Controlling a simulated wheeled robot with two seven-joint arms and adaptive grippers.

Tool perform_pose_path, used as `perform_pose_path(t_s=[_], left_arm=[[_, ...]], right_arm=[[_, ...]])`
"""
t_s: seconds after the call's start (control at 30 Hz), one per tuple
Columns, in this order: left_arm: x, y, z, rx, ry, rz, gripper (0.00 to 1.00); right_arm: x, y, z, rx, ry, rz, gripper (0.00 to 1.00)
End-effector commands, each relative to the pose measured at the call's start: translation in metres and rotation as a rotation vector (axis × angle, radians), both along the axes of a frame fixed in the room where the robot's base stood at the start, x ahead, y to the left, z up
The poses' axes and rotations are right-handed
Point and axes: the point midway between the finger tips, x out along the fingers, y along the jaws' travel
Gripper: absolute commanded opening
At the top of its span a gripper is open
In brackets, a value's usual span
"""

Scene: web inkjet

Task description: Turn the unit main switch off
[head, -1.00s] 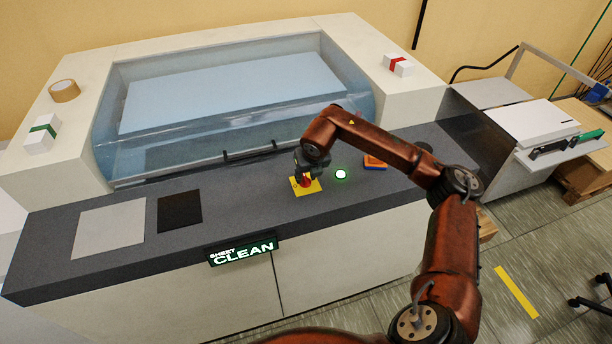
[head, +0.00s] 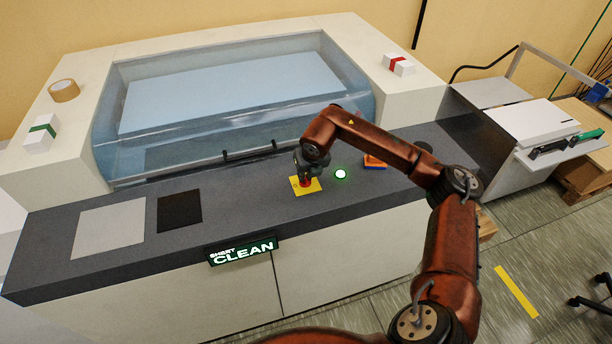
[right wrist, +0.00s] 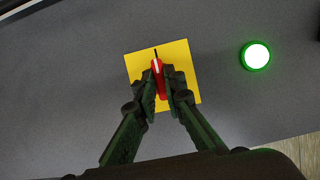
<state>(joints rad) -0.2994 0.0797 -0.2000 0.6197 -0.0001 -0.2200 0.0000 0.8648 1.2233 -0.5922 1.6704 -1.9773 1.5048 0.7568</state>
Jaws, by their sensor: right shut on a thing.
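The main switch is a red handle on a yellow plate (head: 308,190) on the dark counter of the unit. In the right wrist view the red handle (right wrist: 158,80) sits between my fingers, in the middle of the yellow plate (right wrist: 181,52). A dark mark on the plate lies just beyond the handle's tip. My right gripper (head: 304,180) is over the plate, and in the right wrist view the gripper (right wrist: 160,92) is shut on the red handle. The gripper hides most of the handle in the head view. My left gripper is not in view.
A lit green round lamp (head: 341,174) is right of the plate. An orange and blue item (head: 375,161) lies farther right. A grey sheet (head: 108,228) and a black square (head: 180,211) lie left. A lit sign (head: 243,250) reads SHEET CLEAN. A clear cover (head: 210,150) stands behind.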

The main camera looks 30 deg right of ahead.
Motion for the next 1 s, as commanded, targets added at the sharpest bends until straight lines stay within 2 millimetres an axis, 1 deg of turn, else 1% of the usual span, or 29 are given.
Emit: perform_pose_path(t_s=[0.17,0.37,0.63,1.0], left_arm=[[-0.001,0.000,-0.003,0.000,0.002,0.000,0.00],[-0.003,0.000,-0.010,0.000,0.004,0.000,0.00],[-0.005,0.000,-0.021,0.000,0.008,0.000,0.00],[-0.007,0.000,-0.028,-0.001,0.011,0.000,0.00]], right_arm=[[0.000,-0.001,-0.001,0.000,0.001,0.040,0.00],[0.000,-0.002,-0.001,-0.001,0.000,0.153,0.00],[0.000,-0.004,-0.001,0.000,0.000,0.394,0.00],[0.001,-0.006,0.000,0.003,-0.002,0.744,0.00]])
